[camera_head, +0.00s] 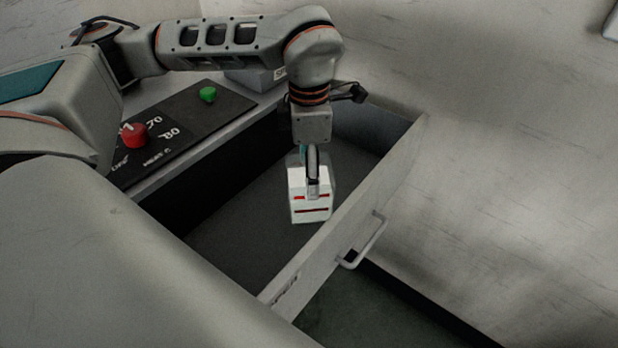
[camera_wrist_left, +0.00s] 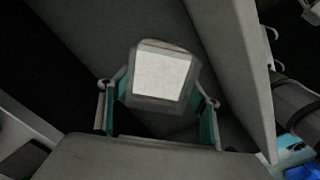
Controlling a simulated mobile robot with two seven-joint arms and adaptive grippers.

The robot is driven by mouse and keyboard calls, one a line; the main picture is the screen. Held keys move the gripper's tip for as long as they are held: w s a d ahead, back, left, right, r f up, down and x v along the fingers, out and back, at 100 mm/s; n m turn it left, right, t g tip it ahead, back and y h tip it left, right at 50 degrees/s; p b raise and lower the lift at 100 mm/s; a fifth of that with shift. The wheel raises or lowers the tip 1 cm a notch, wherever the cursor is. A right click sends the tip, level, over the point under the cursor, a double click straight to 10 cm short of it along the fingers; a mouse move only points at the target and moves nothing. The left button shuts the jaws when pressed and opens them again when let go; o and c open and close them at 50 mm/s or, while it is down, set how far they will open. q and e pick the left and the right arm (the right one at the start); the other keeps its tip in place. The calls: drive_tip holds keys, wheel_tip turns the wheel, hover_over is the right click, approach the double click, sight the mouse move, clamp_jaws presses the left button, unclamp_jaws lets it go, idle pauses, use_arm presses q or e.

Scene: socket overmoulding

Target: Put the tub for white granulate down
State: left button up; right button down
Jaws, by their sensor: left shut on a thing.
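The tub for white granulate (camera_head: 311,207) is a small white, clear-walled tub with red and dark stripes. My left gripper (camera_head: 313,188) points down and is shut on it, inside the outline of an open drawer (camera_head: 240,222). In the left wrist view the tub (camera_wrist_left: 162,76) shows its pale square top between the two teal-padded fingers of the gripper (camera_wrist_left: 158,112). I cannot tell whether the tub touches the drawer floor. My right gripper is not in view.
The drawer's front wall (camera_head: 345,215) with its handle (camera_head: 364,243) stands right of the tub. A panel (camera_head: 180,125) with a red knob (camera_head: 134,135) and a green button (camera_head: 208,94) lies to the left. The drawer floor around the tub looks clear.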

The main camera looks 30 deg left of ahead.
use_arm(q)
drive_tip(key=shift+f, duration=1.35)
drive_tip(key=shift+f, duration=0.2)
drive_tip(key=o, duration=2.1)
drive_tip(key=shift+r, duration=0.1)
wheel_tip(320, 180, up, 12)
